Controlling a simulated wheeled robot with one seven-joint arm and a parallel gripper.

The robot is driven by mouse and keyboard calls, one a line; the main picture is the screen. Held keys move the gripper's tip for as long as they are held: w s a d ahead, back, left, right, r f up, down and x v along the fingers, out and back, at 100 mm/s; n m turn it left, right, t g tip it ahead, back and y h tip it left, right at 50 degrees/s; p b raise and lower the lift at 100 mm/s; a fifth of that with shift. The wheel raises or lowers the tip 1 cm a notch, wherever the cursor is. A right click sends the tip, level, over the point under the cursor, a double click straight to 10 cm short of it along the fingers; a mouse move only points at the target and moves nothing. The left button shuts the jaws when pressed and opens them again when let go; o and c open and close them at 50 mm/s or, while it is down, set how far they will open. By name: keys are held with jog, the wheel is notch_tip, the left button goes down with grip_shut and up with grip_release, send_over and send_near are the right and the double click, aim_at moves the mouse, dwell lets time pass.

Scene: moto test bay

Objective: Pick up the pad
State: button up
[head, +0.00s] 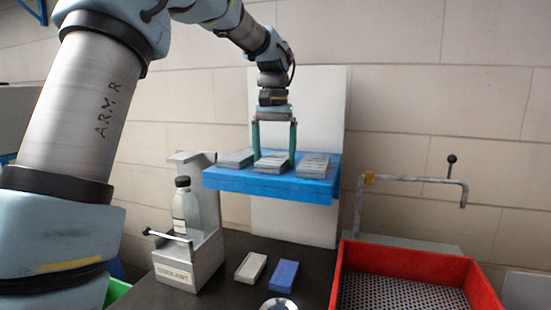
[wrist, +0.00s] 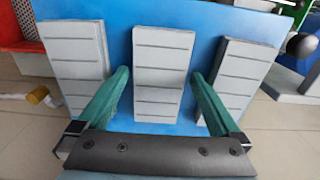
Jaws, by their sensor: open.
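Three grey grooved pads lie side by side on a blue shelf (head: 230,182): a left pad (head: 237,157), a middle pad (head: 272,163) and a right pad (head: 312,162). My gripper (head: 273,157) is open above the shelf, its two green fingers pointing down on either side of the middle pad. In the wrist view, the middle pad (wrist: 163,75) shows between the fingers (wrist: 165,82), with another pad (wrist: 75,60) to the left and one (wrist: 242,75) to the right. I cannot tell whether the fingers touch the middle pad.
Below the shelf, a dark bench (head: 225,291) holds a light block (head: 250,268) and a blue block (head: 284,275). A coolant stand (head: 203,262) with a bottle (head: 187,210) is at left. A red tray (head: 409,260) and a bent pipe with a lever (head: 412,180) are at right.

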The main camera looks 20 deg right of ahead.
jog(key=shift+f, duration=0.15)
jog(key=c, duration=1.1)
